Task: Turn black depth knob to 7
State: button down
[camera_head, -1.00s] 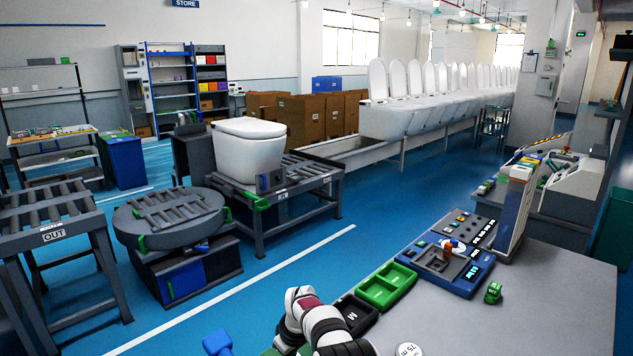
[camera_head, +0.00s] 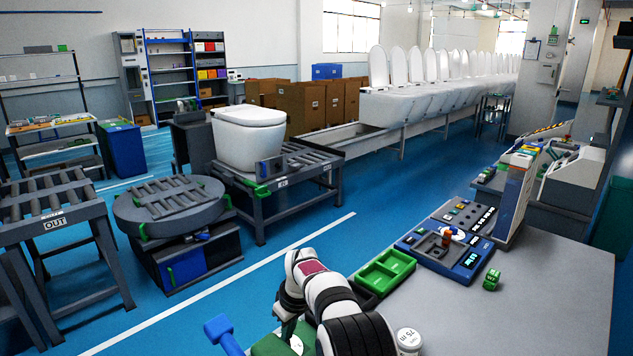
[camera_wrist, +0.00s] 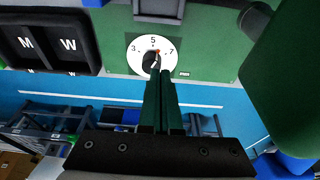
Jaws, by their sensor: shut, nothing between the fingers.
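The black depth knob (camera_wrist: 149,60) sits at the middle of a round white dial (camera_wrist: 140,47) marked 3, 5 and 7 in the wrist view. A small red-orange mark shows at the knob's upper right, between 5 and 7. My gripper (camera_wrist: 160,72) is shut and empty; its dark green fingertips reach the knob's lower right edge and partly cover it. I cannot tell whether they touch it. In the head view my gripper (camera_head: 285,335) points down beside the white dial (camera_head: 297,344) on a green panel; the knob itself cannot be made out there.
Black trays marked M and W (camera_wrist: 45,40) lie left of the dial in the wrist view. A green tray (camera_head: 384,271), a blue control panel (camera_head: 440,258), a green block (camera_head: 491,280) and a white 75 m cylinder (camera_head: 408,341) stand on the grey table (camera_head: 545,300).

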jog(key=f, duration=0.2)
jog(key=w+d+f, duration=0.1)
jog(key=f, duration=0.3)
jog(key=shift+w+d, duration=0.3)
jog(key=shift+w, duration=0.05)
